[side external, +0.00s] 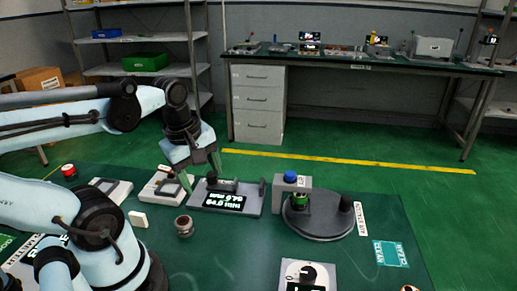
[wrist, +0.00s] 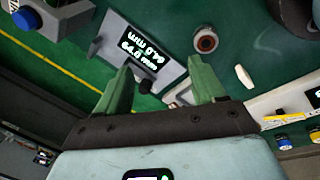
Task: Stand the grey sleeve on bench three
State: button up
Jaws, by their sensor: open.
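A small brownish-grey hollow cylinder (side external: 184,226) stands upright on the green table, in front of the gauge with the lit display (side external: 224,201). It also shows in the wrist view (wrist: 206,41), open end up with a reddish inside. It is the only loose sleeve-like piece I see; I cannot tell for certain that it is the grey sleeve. My gripper (side external: 200,174) is open and empty, pointing down at the gauge's left end. In the wrist view its green fingers (wrist: 160,66) are apart, with the gauge beyond them. I cannot tell which surface is bench three.
A round turntable (side external: 318,223) with a grey bracket and a green-ringed part stands right of the gauge. Two flat pads, a red button (side external: 69,171) and a small white block (side external: 138,219) lie left. A long bench (side external: 400,67) with instruments stands at the back.

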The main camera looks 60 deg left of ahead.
jog(key=w+d+m+t, duration=0.4)
jog(key=w+d+m, duration=0.3)
jog(key=m, duration=1.1)
jog(key=shift+w+r+m+t+h, duration=0.4)
jog(key=shift+r, duration=0.05)
jog(key=shift+c, duration=0.5)
